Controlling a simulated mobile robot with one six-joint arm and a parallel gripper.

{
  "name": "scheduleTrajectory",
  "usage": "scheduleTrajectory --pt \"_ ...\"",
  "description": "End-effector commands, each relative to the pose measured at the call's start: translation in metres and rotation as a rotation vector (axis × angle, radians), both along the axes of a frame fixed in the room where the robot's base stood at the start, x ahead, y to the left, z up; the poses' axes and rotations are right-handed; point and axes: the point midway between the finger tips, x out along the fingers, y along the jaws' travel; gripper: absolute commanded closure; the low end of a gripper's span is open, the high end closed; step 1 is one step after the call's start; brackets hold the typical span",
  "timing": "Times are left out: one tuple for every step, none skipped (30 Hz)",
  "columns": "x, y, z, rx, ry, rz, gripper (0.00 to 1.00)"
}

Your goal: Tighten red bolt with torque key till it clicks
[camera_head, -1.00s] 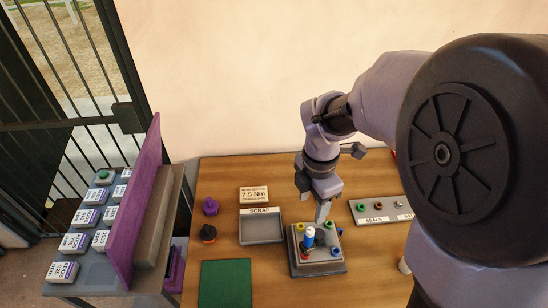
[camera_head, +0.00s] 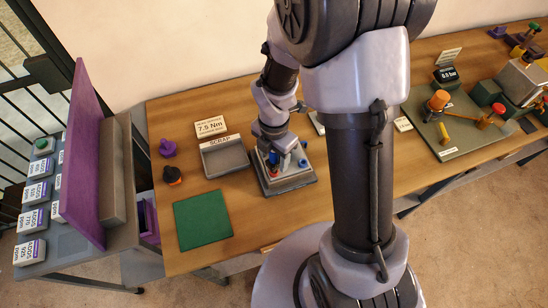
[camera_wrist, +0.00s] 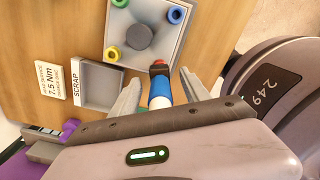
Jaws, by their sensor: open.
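A grey square fixture (camera_head: 298,182) stands on the wooden table and also shows in the wrist view (camera_wrist: 178,22). It has green, blue and yellow bolts around a round grey centre. The torque key, a blue and white cylinder (camera_wrist: 160,92), stands at the remaining corner, where red and black show at its far end (camera_wrist: 158,66). I cannot tell the red bolt from the key's tip there. My gripper (camera_wrist: 158,77) is open, with one finger on each side of the key. In the head view my gripper (camera_head: 273,150) is over the fixture, and the arm hides part of it.
A SCRAP tray (camera_head: 222,157), a 7.5 Nm sign (camera_head: 210,127) and a green mat (camera_head: 203,219) lie left of the fixture. Purple (camera_head: 168,148) and black-orange (camera_head: 173,175) pieces stand farther left. A test board (camera_head: 458,125) with a display stands at right.

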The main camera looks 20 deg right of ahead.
Motion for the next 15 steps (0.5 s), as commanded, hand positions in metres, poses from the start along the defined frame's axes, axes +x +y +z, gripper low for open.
scheduleTrajectory --pt "-0.0001 0.0000 -0.0013 0.000 0.000 0.000 0.46" --pt "-0.0001 0.0000 -0.0014 0.000 0.000 0.000 0.46" --pt "-0.0001 0.0000 -0.0013 0.000 0.000 0.000 0.46" --pt "0.0000 0.0000 -0.0011 0.000 0.000 0.000 0.46" --pt "0.0000 0.0000 -0.0010 0.000 0.000 0.000 0.46" --pt "0.0000 0.0000 -0.0009 0.000 0.000 0.000 0.46" --pt "0.0000 0.0000 -0.0009 0.000 0.000 0.000 0.46" --pt "0.0000 0.0000 -0.0008 0.000 0.000 0.000 0.52" --pt "0.0000 0.0000 -0.0008 0.000 0.000 0.000 0.60" --pt "0.0000 0.0000 -0.0007 0.000 0.000 0.000 0.66" --pt "0.0000 0.0000 -0.0007 0.000 0.000 0.000 0.71" --pt "0.0000 0.0000 -0.0007 0.000 0.000 0.000 0.79" --pt "0.0000 0.0000 -0.0007 0.000 0.000 0.000 0.85" --pt "0.0000 0.0000 -0.0007 0.000 0.000 0.000 0.91" --pt "0.0000 0.0000 -0.0007 0.000 0.000 0.000 0.99"
